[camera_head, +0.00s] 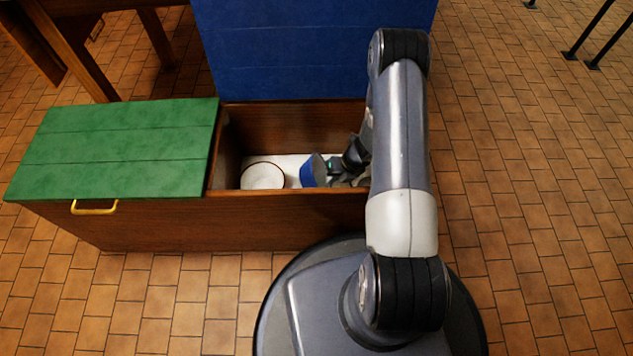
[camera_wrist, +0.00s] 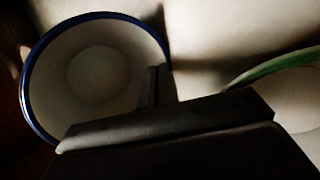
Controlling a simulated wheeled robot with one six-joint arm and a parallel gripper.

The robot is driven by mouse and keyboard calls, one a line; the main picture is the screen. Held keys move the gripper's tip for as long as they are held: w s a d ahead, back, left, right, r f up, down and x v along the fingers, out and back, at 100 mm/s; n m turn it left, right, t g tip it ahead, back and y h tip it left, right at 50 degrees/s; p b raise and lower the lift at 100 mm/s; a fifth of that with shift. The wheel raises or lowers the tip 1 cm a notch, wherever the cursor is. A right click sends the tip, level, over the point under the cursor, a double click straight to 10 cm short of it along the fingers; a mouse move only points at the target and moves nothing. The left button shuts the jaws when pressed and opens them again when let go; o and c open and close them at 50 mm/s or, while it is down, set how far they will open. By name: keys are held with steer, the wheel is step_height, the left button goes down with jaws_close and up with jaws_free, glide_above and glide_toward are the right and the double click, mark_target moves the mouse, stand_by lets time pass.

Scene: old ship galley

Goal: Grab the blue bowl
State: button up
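The blue bowl (camera_head: 313,171) is inside the open compartment of a wooden chest, tilted, with its blue outside showing. In the wrist view the blue bowl (camera_wrist: 92,75) shows its white inside and dark blue rim. My gripper (camera_head: 331,168) reaches down into the compartment and meets the bowl's right side. In the wrist view a finger of my gripper (camera_wrist: 156,88) lies across the bowl's inside by the right rim, and the gripper appears shut on the bowl's wall. The other finger is hidden in shadow.
A white round dish (camera_head: 263,176) sits left of the bowl on the compartment's pale floor. The chest's green lid (camera_head: 120,148) is closed and its blue lid (camera_head: 300,50) stands open. A slim green thing (camera_wrist: 275,66) shows at the wrist view's right. Chest walls (camera_head: 290,212) surround the bowl.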

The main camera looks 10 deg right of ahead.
steer(key=shift+o, duration=0.7)
steer(key=shift+s+a+f, duration=0.1)
steer(key=shift+s+f, duration=0.15)
steer(key=shift+s, duration=0.05)
